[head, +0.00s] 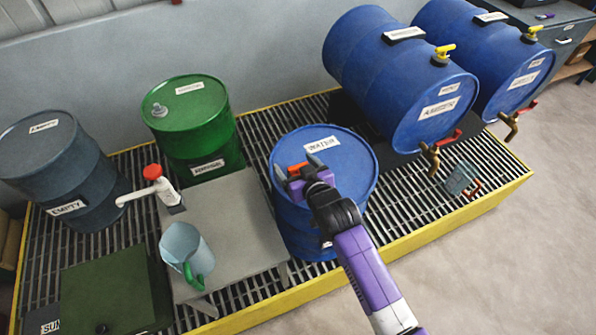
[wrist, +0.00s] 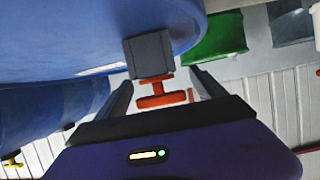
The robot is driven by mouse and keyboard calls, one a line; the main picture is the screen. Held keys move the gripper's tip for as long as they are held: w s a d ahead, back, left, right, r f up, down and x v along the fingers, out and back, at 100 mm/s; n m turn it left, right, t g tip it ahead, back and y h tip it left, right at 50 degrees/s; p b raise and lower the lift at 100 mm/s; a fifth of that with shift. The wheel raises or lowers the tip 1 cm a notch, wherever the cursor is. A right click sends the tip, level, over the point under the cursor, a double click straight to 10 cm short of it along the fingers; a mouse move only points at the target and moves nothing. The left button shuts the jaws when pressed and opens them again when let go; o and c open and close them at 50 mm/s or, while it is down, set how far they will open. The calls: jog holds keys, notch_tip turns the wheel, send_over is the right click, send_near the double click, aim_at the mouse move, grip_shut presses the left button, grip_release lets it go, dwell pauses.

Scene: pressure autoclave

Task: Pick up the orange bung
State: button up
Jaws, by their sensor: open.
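The orange bung (head: 297,168) is over the top of the upright blue drum labelled WATER (head: 345,165), near its left rim. In the wrist view the bung (wrist: 163,99) looks like a bar with a short stem and a crosspiece, with a dark grey block (wrist: 150,55) just beyond it. My gripper (head: 297,165) is open, and its two fingers stand on either side of the bung in the wrist view (wrist: 160,82). A gap shows between each finger and the bung. My gripper partly hides the bung in the head view.
Two blue drums (head: 400,85) lie on their sides at the upper right, with brass taps. A green drum (head: 193,128), a grey stand (head: 240,235) with a jug (head: 185,250), and a dark drum (head: 55,160) are on the left. A yellow-edged grating (head: 400,205) lies beneath.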

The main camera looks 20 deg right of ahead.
jog(key=shift+w+f, duration=0.25)
jog(key=shift+w, duration=0.2)
jog(key=c, duration=1.3)
jog(key=shift+c, duration=0.9)
jog(key=shift+r, duration=0.15)
